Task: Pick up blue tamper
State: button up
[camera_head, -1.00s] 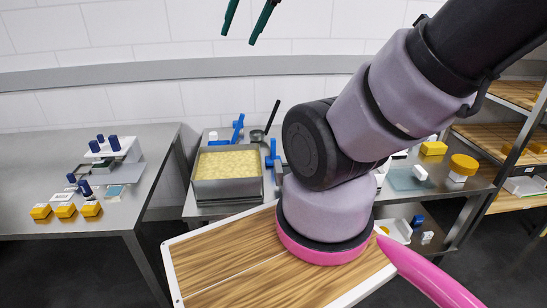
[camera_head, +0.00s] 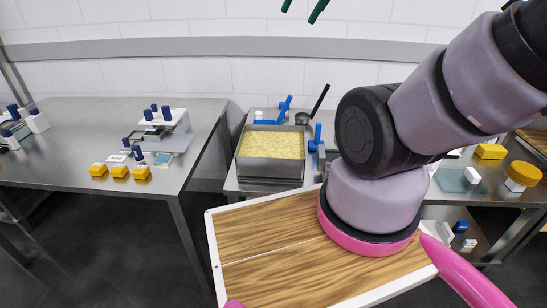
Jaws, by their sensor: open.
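Two bright blue tools are near the cheese vat on the back metal table in the head view. One blue tool (camera_head: 284,111) lies behind the vat, with an upright part and a flat part. The other blue tool (camera_head: 318,141) stands at the vat's right side, partly hidden by my arm. I cannot tell which is the tamper. The vat (camera_head: 269,169) is a metal pan of yellow curd. My gripper (camera_head: 304,8) shows only as two dark green fingertips at the top edge, apart and empty, high above the tools.
A dark-handled ladle (camera_head: 311,107) lies between the blue tools. The left metal table (camera_head: 68,140) holds a small press (camera_head: 165,133) with several yellow blocks in front. The right table holds a yellow cheese wheel (camera_head: 524,172). A floor gap separates the left and back tables.

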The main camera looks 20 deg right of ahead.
aim_at(312, 145)
jog(key=i+z, duration=0.25)
jog(key=z, duration=0.15)
jog(key=i+z, duration=0.35)
jog(key=k+l, duration=0.05)
jog(key=k, duration=0.05)
